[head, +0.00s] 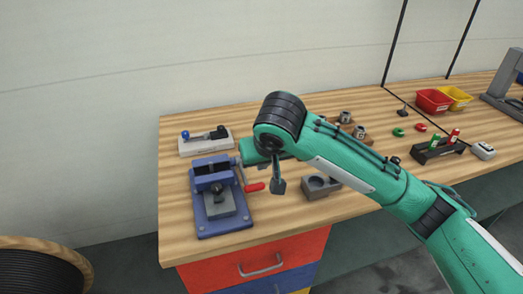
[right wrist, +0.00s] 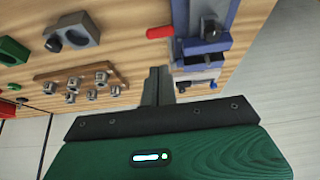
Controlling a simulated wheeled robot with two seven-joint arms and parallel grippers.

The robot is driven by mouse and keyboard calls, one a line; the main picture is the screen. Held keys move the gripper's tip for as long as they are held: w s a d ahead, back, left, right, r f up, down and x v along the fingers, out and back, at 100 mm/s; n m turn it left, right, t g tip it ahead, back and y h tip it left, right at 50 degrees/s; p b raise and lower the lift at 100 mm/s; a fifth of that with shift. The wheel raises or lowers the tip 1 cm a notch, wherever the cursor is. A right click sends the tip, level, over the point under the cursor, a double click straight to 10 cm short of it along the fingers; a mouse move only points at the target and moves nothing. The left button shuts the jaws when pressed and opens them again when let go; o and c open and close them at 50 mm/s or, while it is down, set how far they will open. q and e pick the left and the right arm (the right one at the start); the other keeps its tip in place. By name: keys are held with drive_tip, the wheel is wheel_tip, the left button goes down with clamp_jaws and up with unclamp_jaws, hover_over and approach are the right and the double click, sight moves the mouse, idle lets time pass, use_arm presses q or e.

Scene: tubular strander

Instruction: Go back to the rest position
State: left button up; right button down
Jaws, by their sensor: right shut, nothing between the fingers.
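My right arm reaches in from the right in the head view, over the wooden workbench (head: 300,212). Its gripper (head: 279,187) hangs in front of the bench top, right of a blue vise (head: 218,197) with a red-tipped handle. The fingers are together with nothing between them. In the right wrist view the shut gripper (right wrist: 158,80) points toward the bench, and the vise (right wrist: 202,45) shows just beyond it. My left gripper is not in view.
A grey block with a round hole (head: 318,186) stands right of the gripper. A lever device (head: 205,141) sits behind the vise. Red (head: 433,101) and yellow (head: 457,97) bins stand at the back right. A cable reel (head: 40,268) is at lower left.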

drive_tip(key=s+d+f+y, duration=0.25)
drive_tip(key=s+f, duration=0.25)
drive_tip(key=f, duration=0.3)
drive_tip(key=s+d+f+y, duration=0.1)
drive_tip(key=s+d+f, duration=0.2)
drive_tip(key=s+f, duration=0.35)
drive_tip(key=s+d+f+m+g+h, duration=0.1)
drive_tip(key=s+d+f+h, duration=0.1)
drive_tip(key=s+d+f, duration=0.55)
drive_tip(key=s+d+f+m+g+h, duration=0.1)
drive_tip(key=s+d+f+h, duration=0.3)
drive_tip(key=s+d, duration=0.55)
wheel_tip(320, 180, down, 31)
drive_tip(key=d+g+y+p, duration=0.1)
drive_tip(key=p, duration=0.1)
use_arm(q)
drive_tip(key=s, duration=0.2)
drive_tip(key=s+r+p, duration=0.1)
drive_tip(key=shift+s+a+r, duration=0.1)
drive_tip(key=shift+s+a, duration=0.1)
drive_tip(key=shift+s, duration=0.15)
use_arm(e)
drive_tip(key=s+d+f, duration=0.1)
drive_tip(key=s+f, duration=0.8)
drive_tip(key=s+d+f+g, duration=0.1)
drive_tip(key=s+d+f, duration=0.1)
drive_tip(key=s+f, duration=0.7)
drive_tip(key=shift+s+d+n, duration=0.25)
drive_tip(key=shift+s+n, duration=0.15)
drive_tip(key=shift+s, duration=0.3)
